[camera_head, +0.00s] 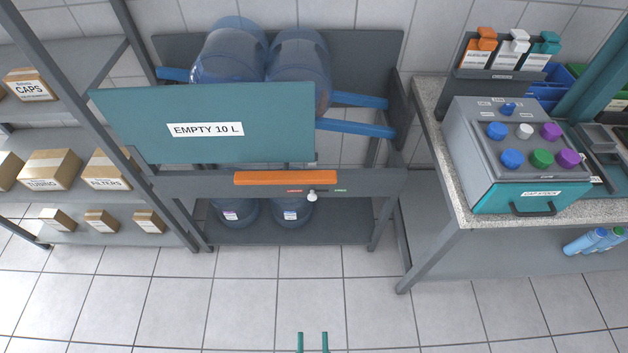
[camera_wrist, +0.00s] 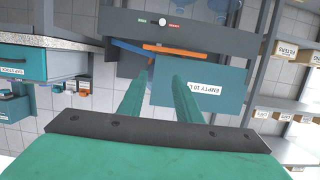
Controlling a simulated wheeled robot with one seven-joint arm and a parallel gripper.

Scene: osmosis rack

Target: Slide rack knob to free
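The rack knob (camera_head: 312,197) is a small white knob on the grey front rail (camera_head: 220,184) of the rack. It sits between a red label (camera_head: 295,191) on its left and a green label (camera_head: 340,191) on its right, nearer the red one. The label words are too small to read. The wrist view is upside down and shows the knob (camera_wrist: 162,21) near the top. My gripper (camera_head: 312,336) is open and empty, well apart from the knob, at the bottom of the head view. Its two teal fingers (camera_wrist: 164,76) also show in the wrist view.
A teal "EMPTY 10 L" panel (camera_head: 205,130) and an orange bar (camera_head: 285,178) are above the rail. A counter with a cap box (camera_head: 520,150) is right; shelves with cartons (camera_head: 50,170) are left. The floor in front is clear.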

